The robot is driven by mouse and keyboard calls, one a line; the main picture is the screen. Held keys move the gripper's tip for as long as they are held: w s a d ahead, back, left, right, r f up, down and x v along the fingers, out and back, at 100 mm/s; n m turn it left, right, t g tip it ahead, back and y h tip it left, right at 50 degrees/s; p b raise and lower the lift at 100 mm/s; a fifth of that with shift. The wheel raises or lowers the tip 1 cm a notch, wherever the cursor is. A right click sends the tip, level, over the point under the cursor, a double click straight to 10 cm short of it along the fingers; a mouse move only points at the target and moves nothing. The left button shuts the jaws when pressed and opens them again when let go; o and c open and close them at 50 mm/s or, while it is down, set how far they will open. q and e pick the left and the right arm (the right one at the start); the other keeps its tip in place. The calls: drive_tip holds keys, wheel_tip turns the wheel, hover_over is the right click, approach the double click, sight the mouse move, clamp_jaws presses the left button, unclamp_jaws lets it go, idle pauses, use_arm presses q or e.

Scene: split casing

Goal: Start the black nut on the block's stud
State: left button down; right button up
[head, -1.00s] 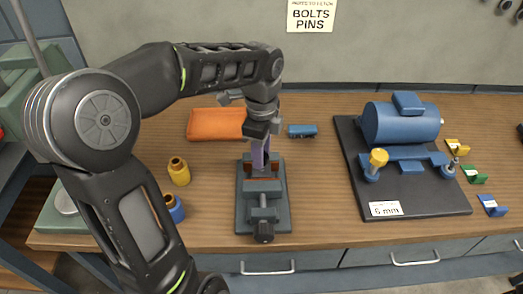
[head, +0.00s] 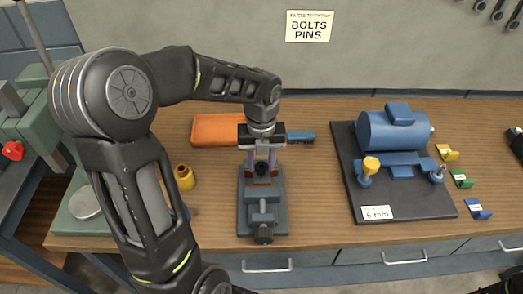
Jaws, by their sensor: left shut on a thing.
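A grey vise (head: 250,218) stands on the bench at centre, its handle toward the front edge. My left gripper (head: 262,165) points straight down over the back of the vise, its two fingers side by side. It is shut on the black nut (head: 262,168), a small dark piece between the fingertips. The block and its stud are hidden behind the gripper or too small to make out, so I cannot tell whether the nut touches the stud. My right gripper is not in view.
An orange tray (head: 212,130) and a blue item (head: 301,137) lie behind the gripper. At right, a dark board (head: 425,206) carries a blue motor casing (head: 390,131). Bench between vise and board is clear.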

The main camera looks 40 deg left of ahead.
use_arm(q)
drive_tip(key=shift+m, duration=0.3)
drive_tip(key=c, duration=0.9)
unclamp_jaws()
drive_tip(key=shift+o, duration=0.2)
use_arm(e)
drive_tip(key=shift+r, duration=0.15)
use_arm(q)
drive_tip(key=shift+r, duration=0.1)
wheel_tip(320, 180, up, 5)
drive_tip(key=shift+f, duration=0.1)
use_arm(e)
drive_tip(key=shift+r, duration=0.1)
use_arm(q)
wheel_tip(320, 180, up, 8)
drive_tip(key=b, duration=0.1)
drive_tip(key=shift+b, duration=0.3)
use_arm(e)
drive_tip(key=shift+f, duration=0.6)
